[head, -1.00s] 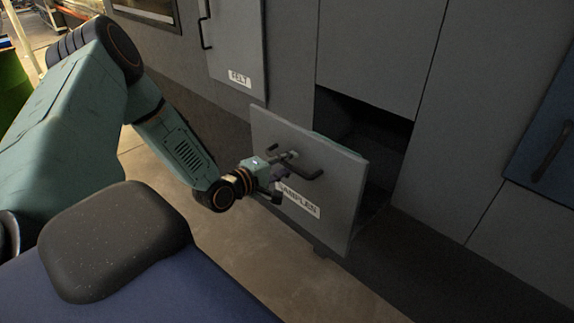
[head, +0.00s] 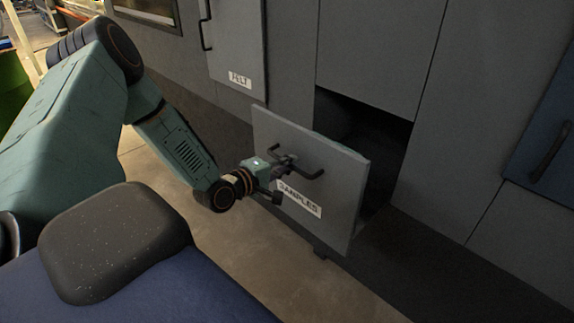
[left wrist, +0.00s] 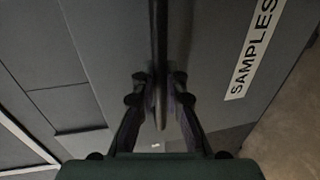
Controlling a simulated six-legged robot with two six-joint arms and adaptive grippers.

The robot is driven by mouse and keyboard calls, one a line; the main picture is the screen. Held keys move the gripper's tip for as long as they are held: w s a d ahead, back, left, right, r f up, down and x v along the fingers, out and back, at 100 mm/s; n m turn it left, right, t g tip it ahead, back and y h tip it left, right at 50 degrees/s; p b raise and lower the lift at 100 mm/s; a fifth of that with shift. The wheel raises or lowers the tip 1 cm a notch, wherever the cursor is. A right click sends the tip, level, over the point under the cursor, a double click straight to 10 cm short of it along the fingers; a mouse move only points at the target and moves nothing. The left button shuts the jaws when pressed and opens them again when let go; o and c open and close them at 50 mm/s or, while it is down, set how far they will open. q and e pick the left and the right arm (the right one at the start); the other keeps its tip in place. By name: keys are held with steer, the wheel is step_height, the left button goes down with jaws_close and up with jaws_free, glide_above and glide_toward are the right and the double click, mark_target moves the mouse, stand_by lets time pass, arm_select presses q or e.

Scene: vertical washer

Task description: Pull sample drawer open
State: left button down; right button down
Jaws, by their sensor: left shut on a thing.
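The sample drawer (head: 330,165) stands partly out of its grey cabinet, with a dark opening behind its front panel. A white label reading SAMPLES (head: 299,198) is on the front, and it also shows in the left wrist view (left wrist: 252,45). A dark bar handle (head: 312,174) is fixed above the label. My left gripper (head: 284,168) is at the left part of this handle. In the left wrist view its two fingers (left wrist: 160,97) stand on either side of the handle bar (left wrist: 158,40) and are shut on it. My right gripper is not in view.
A closed door labelled FELT (head: 238,55) with its own handle is left of the drawer. A blue panel (head: 545,140) with a dark handle is at the right. Bare floor (head: 270,255) lies in front of the drawer. A green container (head: 12,85) stands far left.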

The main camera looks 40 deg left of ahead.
mark_target(299, 157)
arm_select(q)
steer(key=b+x, duration=0.3)
steer(key=x, duration=0.1)
steer(key=shift+a+r, duration=0.15)
steer(key=shift+r, duration=0.15)
steer(key=c, duration=1.4)
jaws_free()
steer(key=shift+r, duration=0.1)
